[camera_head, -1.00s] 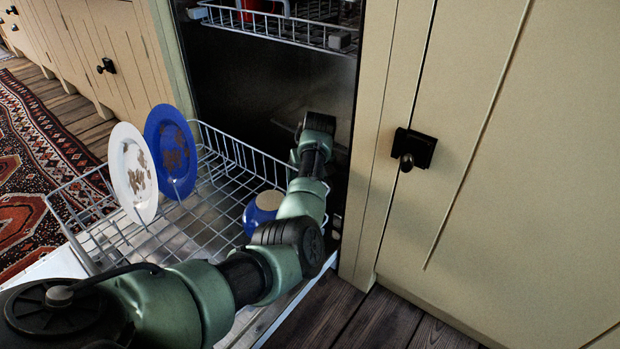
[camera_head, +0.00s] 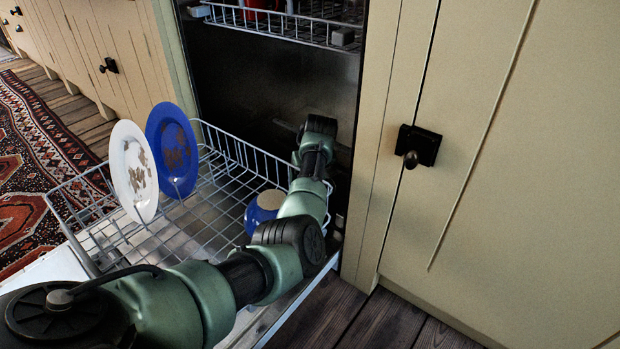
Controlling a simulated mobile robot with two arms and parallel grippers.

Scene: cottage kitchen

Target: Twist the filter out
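My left arm (camera_head: 290,240) comes in from the lower left and reaches over the lower rack into the open dishwasher (camera_head: 270,85). Its far end is inside the dark tub, near the bottom. The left gripper's fingers are hidden behind the arm's last link. The filter cannot be seen; the tub floor is dark and covered by the arm and the rack. My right gripper is not in the picture.
The lower rack (camera_head: 88,212) is pulled out, holding a soiled white plate (camera_head: 124,195), a soiled blue plate (camera_head: 178,180) and a blue dish (camera_head: 254,212). The upper rack (camera_head: 285,32) sits above. A cream cabinet door with a black knob (camera_head: 411,159) stands close on the right.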

